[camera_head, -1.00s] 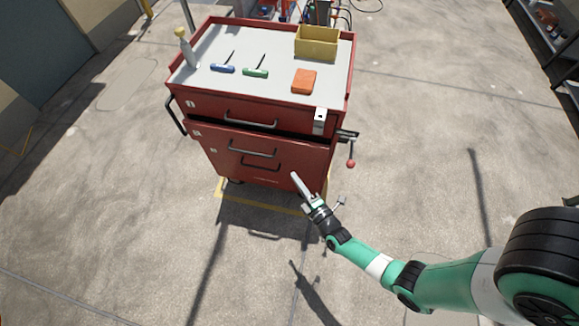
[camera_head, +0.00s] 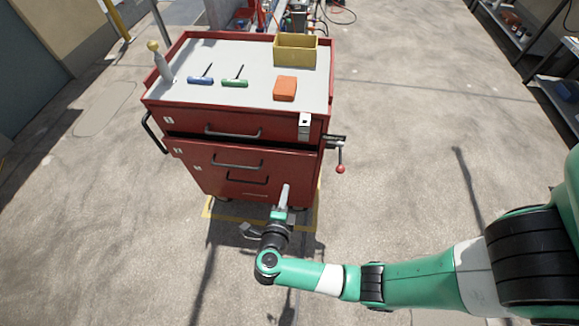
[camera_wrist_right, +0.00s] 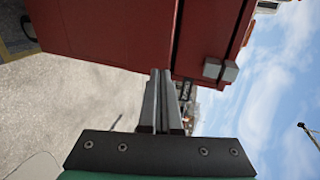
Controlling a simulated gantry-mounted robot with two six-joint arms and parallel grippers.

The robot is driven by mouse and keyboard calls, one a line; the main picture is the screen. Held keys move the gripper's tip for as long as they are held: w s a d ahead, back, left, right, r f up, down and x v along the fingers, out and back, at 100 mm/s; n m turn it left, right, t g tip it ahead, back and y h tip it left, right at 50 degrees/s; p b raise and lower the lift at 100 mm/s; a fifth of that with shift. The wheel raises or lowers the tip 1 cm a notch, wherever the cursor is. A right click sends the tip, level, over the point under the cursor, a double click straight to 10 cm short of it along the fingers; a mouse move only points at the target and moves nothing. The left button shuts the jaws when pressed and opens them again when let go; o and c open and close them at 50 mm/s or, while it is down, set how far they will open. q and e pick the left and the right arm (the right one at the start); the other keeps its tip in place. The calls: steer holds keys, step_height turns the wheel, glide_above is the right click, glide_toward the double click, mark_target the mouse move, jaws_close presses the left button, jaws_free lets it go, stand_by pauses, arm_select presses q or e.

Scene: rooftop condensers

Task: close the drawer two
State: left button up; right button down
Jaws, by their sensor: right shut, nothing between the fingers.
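The red tool cart stands ahead with its drawers facing me. Drawer two (camera_head: 215,153), the second front down, sticks out toward me, with a dark gap above it below the top drawer (camera_head: 190,124). It has a grey bar handle (camera_head: 237,163). My right gripper (camera_head: 286,187) is shut and empty, pointing up toward the lower right part of the cart front. In the right wrist view its fingertips (camera_wrist_right: 161,73) lie close to the red cart face (camera_wrist_right: 110,30); I cannot tell whether they touch. My left gripper is not in view.
On the cart top are a yellow bin (camera_head: 295,50), an orange block (camera_head: 285,88), a blue tool (camera_head: 200,80), a green tool (camera_head: 235,82) and a bottle (camera_head: 160,65). A red-knobbed lever (camera_head: 340,168) juts from the right side.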

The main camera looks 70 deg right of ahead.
steer(key=b, duration=0.5)
glide_toward(292, 156)
step_height(292, 156, down, 3)
steer(key=d, duration=0.3)
steer(key=w+d+b, duration=0.1)
steer(key=d+r, duration=0.1)
steer(key=shift+w+d+b, duration=0.35)
steer(key=shift+d+b, duration=0.05)
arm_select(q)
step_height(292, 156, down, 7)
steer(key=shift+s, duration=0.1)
